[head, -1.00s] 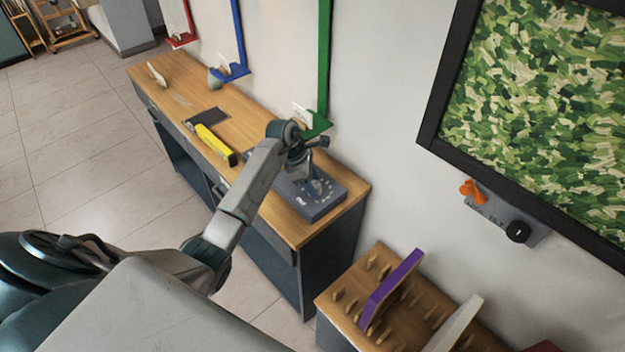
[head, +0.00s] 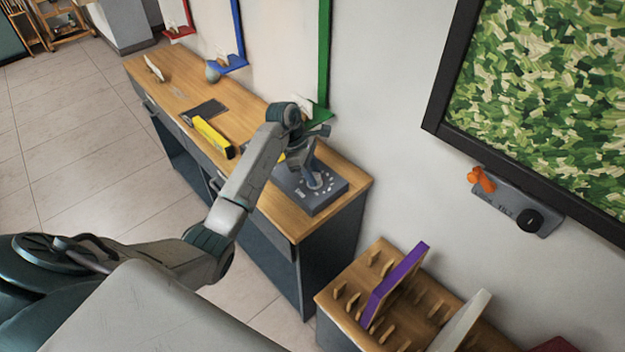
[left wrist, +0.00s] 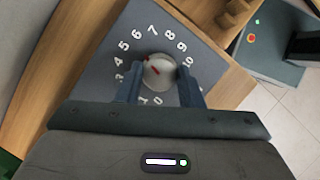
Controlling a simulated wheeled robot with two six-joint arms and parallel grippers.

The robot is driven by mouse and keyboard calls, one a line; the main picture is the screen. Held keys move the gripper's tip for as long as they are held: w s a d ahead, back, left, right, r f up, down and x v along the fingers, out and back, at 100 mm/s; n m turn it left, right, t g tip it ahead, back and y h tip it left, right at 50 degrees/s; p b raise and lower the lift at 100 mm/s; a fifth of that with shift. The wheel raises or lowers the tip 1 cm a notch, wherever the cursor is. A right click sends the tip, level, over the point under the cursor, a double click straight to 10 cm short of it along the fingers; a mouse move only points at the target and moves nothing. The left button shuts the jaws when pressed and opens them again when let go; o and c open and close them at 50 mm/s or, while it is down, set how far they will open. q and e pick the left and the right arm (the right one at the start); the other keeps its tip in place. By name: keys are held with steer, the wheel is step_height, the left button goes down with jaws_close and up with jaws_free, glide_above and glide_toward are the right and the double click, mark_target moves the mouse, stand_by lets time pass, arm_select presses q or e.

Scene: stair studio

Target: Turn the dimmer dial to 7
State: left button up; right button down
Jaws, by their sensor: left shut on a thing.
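The dimmer dial is a round grey knob (left wrist: 160,71) with red marks, on a dark grey box (head: 328,196) near the right end of the wooden bench. White numbers from 0 to 10 ring the knob. In the left wrist view its red marks lie on the upper left of the knob, roughly toward 5; the exact reading is hard to tell. My left gripper (left wrist: 160,88) has one finger on each side of the knob and is shut on it. In the head view the left gripper (head: 312,178) reaches down onto the box and hides part of the dial. My right gripper is out of view.
A yellow tool (head: 212,138) and a dark plate (head: 205,111) lie on the bench (head: 160,85) left of the box. A wooden rack (head: 380,275) with a purple board (head: 395,285) stands at the lower right. A wall panel (head: 510,205) has an orange handle and a black knob.

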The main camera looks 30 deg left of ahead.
arm_select(q)
steer(key=shift+w+f+m+g+b, duration=0.1)
steer(key=shift+f+m+g+b, duration=0.25)
steer(key=shift+m+b, duration=0.75)
steer(key=shift+r+m+b, duration=0.2)
steer(key=shift+m+b, duration=0.1)
steer(key=shift+b, duration=0.1)
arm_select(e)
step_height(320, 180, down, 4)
arm_select(q)
steer(key=shift+r+m+g, duration=0.15)
steer(key=shift+m+g, duration=0.2)
steer(key=shift+m, duration=0.05)
steer(key=shift+r+m+p, duration=0.15)
steer(key=shift+m+p, duration=0.25)
steer(key=shift+r+m+g+p, duration=0.1)
steer(key=shift+m+g+p, duration=0.4)
steer(key=shift+m+p, duration=0.3)
steer(key=shift+w+m+p, duration=0.1)
steer(key=shift+m+p, duration=0.4)
steer(key=shift+p, duration=0.1)
steer(key=shift+f+m+g+y+p, duration=0.2)
steer(key=shift+m+g+y+p, duration=0.1)
steer(key=shift+m+p, duration=0.25)
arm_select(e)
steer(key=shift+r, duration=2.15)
